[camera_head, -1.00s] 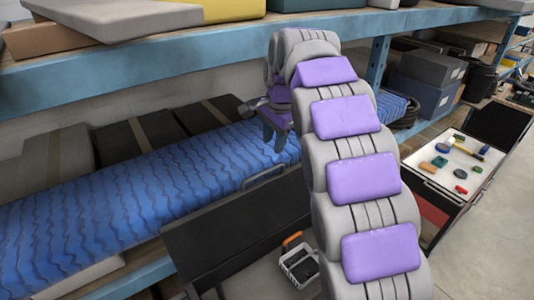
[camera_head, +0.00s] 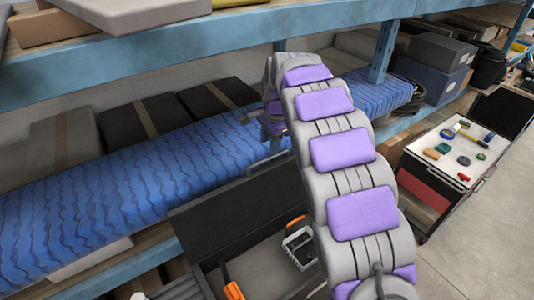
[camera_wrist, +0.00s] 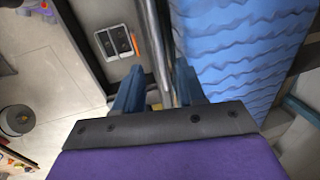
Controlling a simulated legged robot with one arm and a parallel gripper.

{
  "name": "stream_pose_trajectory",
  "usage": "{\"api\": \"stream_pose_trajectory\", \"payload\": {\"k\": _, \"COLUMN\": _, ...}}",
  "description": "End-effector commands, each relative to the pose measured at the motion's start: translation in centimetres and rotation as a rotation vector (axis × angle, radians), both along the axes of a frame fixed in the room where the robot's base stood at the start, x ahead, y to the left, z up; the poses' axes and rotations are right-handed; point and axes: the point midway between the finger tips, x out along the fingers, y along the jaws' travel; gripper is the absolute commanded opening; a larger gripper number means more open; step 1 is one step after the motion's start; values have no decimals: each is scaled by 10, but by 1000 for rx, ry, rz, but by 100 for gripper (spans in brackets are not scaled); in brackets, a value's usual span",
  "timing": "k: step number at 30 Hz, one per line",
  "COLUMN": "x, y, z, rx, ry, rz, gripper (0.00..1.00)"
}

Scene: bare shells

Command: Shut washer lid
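No washer is recognisable; a dark open box with a raised black lid (camera_head: 235,215) stands in front of the shelf. A grey bar handle (camera_head: 268,162) runs along the lid's top edge. In the wrist view the lid's edge (camera_wrist: 153,45) runs down between my gripper's fingers. My gripper (camera_wrist: 160,88) has its two blue fingers apart, one on each side of the edge and handle. Whether they touch it I cannot tell. In the head view my gripper (camera_head: 272,122) is partly hidden behind my arm, just above the handle.
A white basket (camera_head: 299,248) and an orange-handled tool (camera_head: 232,290) lie in the box. The blue wavy mat (camera_head: 120,190) on the shelf is close behind the lid. A blue shelf beam (camera_head: 200,45) runs above. An open chest with small items (camera_head: 455,155) stands at right.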

Motion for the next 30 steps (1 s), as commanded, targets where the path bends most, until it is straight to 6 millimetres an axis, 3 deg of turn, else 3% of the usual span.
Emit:
{"api": "stream_pose_trajectory", "payload": {"k": 6, "x": 6, "y": 4, "z": -41, "rx": 0, "ry": 7, "rz": 2, "gripper": 40}}
{"api": "stream_pose_trajectory", "payload": {"k": 12, "x": 10, "y": 6, "z": -62, "rx": 1, "ry": 3, "rz": 1, "gripper": 40}}
{"api": "stream_pose_trajectory", "payload": {"k": 24, "x": 12, "y": 9, "z": -70, "rx": 0, "ry": 0, "rz": 1, "gripper": 40}}
{"api": "stream_pose_trajectory", "payload": {"k": 30, "x": 12, "y": 8, "z": -69, "rx": 0, "ry": 0, "rz": 1, "gripper": 22}}
